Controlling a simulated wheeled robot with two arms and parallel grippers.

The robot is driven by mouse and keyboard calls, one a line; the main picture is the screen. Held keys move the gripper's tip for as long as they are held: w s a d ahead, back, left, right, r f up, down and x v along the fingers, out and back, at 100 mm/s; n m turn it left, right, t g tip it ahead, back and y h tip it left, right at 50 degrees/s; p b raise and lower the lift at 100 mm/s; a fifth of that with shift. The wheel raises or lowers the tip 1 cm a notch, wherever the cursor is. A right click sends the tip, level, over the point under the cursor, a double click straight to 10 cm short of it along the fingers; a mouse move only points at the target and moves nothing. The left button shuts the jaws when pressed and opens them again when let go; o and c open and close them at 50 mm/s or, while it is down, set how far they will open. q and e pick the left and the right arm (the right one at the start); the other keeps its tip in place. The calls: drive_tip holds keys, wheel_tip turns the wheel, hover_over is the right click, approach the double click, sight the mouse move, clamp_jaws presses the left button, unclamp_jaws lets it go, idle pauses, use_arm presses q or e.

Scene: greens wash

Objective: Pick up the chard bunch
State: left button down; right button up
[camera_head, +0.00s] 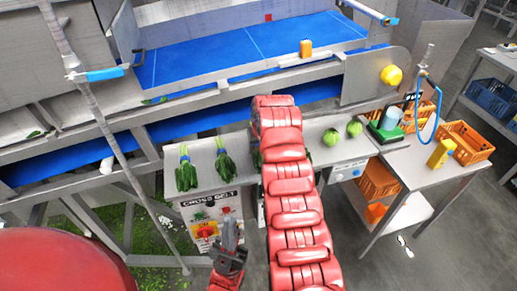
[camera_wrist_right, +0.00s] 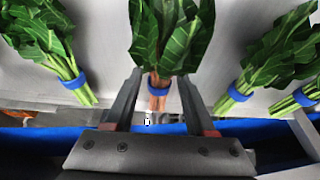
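In the right wrist view a chard bunch (camera_wrist_right: 172,35) with broad dark green leaves, pinkish stems and a blue band lies on the grey table. My right gripper (camera_wrist_right: 160,78) is open, with one finger on each side of the banded stems and visible gaps beside the band. Whether the fingers are low enough to straddle the stems is hard to tell. In the head view my right arm hides this gripper and most of that bunch. My left gripper (camera_head: 230,238) is low in the head view, apart from the table, its fingers seemingly spread and empty.
Green-stemmed banded bunches lie left (camera_wrist_right: 45,45) and right (camera_wrist_right: 265,60) of the chard. A blue-bedded conveyor (camera_head: 230,55) runs behind. An orange crate (camera_head: 465,142) stands at right.

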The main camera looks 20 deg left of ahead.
clamp_jaws()
